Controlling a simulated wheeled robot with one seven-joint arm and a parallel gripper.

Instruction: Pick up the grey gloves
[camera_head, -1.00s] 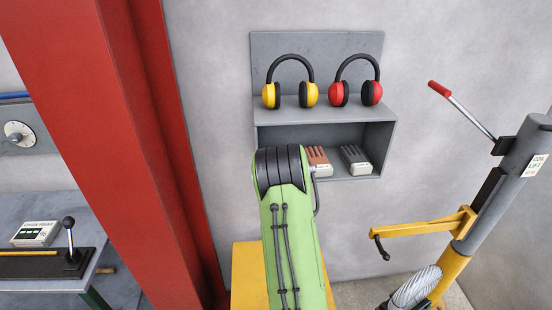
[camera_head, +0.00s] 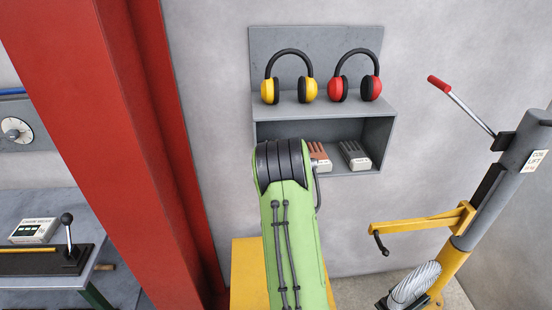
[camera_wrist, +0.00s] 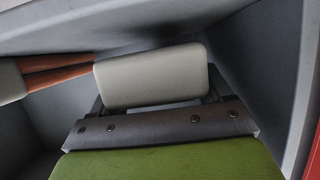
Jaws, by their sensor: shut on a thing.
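A pair of gloves with dark grey fingers and a pale cuff (camera_head: 355,155) lies at the right of the shelf's lower compartment in the head view. In the wrist view my gripper (camera_wrist: 154,88) is shut on a pale grey, rounded block-shaped thing (camera_wrist: 150,76), which looks like a glove cuff. Its far part is hidden, so I cannot tell which gloves it belongs to. In the head view my green arm hides my gripper and the left of the compartment.
Brown gloves (camera_head: 319,156) lie beside the grey pair and also show in the wrist view (camera_wrist: 58,76). The grey shelf (camera_head: 384,146) closely encloses my gripper. Yellow earmuffs (camera_head: 271,90) and red earmuffs (camera_head: 338,90) stand on top. A red column (camera_head: 115,140) stands left, a yellow-grey lift (camera_head: 490,195) right.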

